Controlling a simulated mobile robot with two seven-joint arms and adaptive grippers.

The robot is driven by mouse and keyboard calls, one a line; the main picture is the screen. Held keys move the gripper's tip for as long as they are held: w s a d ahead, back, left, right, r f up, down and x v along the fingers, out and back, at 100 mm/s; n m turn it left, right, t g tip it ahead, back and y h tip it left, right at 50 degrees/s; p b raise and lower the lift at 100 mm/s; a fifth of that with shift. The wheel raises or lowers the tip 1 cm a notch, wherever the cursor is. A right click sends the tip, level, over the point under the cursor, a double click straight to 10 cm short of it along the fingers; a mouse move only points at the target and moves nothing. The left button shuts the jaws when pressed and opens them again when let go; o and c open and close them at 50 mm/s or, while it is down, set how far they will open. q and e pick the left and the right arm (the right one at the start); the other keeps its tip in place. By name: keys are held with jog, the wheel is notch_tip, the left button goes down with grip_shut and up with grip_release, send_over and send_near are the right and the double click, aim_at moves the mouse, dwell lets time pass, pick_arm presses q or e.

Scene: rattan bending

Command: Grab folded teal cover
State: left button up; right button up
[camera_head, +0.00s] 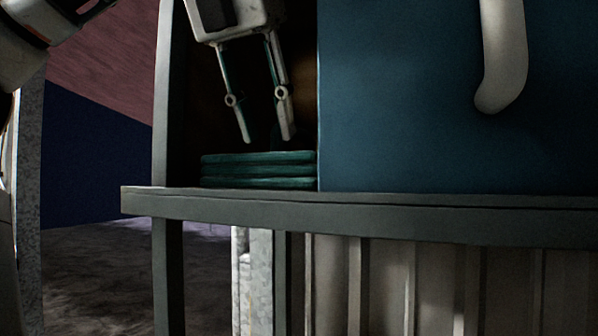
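The folded teal cover (258,170) lies flat in several stacked layers on a grey shelf (360,212), inside a dark opening left of a blue panel. My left gripper (266,138) hangs above the cover and points down. Its two fingers are apart, with a small gap between the fingertips and nothing held between them. The fingertips appear slightly above the cover's top layer, not touching it. My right gripper does not show.
A large blue panel (400,100) closes the right side of the shelf, with a pale curved handle-like piece (503,60) before it. A grey upright (169,90) bounds the opening on the left. Pale vertical slats (430,290) stand below the shelf.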

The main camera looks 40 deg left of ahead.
aim_at(296, 135)
pick_arm(q)
jog(key=w, duration=0.2)
jog(key=w+a, duration=0.1)
jog(key=w, duration=0.2)
jog(key=w+a, duration=0.1)
jog(key=w, duration=0.2)
jog(key=shift+w+a+f, duration=0.1)
jog(key=shift+w+a, duration=0.1)
jog(key=shift+w+f, duration=0.15)
jog(key=shift+f, duration=0.15)
jog(key=shift+s+f, duration=0.1)
jog(key=shift+s, duration=0.15)
jog(key=shift+w, duration=0.1)
jog(key=shift+w, duration=0.1)
grip_shut()
